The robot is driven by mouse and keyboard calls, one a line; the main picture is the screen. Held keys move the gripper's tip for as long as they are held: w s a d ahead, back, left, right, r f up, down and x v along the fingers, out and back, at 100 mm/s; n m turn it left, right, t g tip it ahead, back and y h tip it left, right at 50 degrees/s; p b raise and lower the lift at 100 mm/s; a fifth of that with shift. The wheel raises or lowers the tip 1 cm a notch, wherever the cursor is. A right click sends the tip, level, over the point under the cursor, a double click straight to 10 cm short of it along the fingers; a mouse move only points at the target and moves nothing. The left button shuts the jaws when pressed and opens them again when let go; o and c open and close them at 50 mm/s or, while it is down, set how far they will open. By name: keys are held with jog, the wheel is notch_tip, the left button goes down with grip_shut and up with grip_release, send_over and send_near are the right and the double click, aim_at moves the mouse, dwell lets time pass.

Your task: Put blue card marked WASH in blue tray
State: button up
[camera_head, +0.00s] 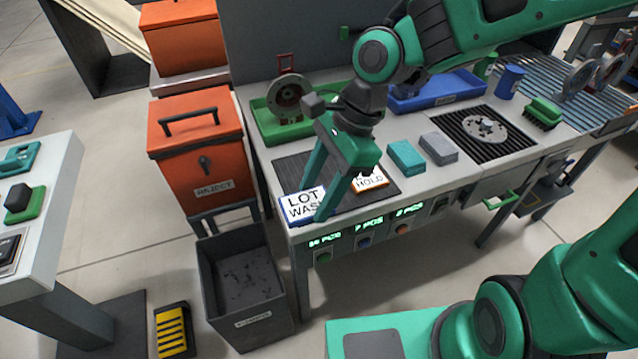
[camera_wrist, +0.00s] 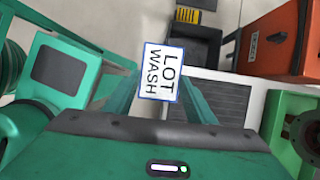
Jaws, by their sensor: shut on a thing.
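The blue-edged white card marked LOT WASH (camera_head: 299,207) is at the front left corner of the workbench in the head view. My gripper (camera_head: 315,204) is shut on it, one finger on each side. In the wrist view the card (camera_wrist: 163,72) sits between the fingertips (camera_wrist: 162,82), its lettering facing the camera. Whether it touches the bench or hangs just above is hard to tell. The blue tray (camera_head: 438,98) stands at the back of the bench, right of my gripper, partly behind my arm.
An orange-edged card marked HOLD (camera_head: 371,183) lies on the dark mat (camera_head: 292,168). A green tray (camera_head: 262,122) holds a round metal part. Teal (camera_head: 406,156) and grey blocks (camera_head: 439,148) lie before the blue tray. A red reject box (camera_head: 200,150) and dark bin (camera_head: 243,285) stand left.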

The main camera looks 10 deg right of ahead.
aim_at(317, 201)
jog(key=shift+s+r, duration=0.2)
jog(key=shift+r, duration=1.9)
jog(key=shift+w, duration=0.1)
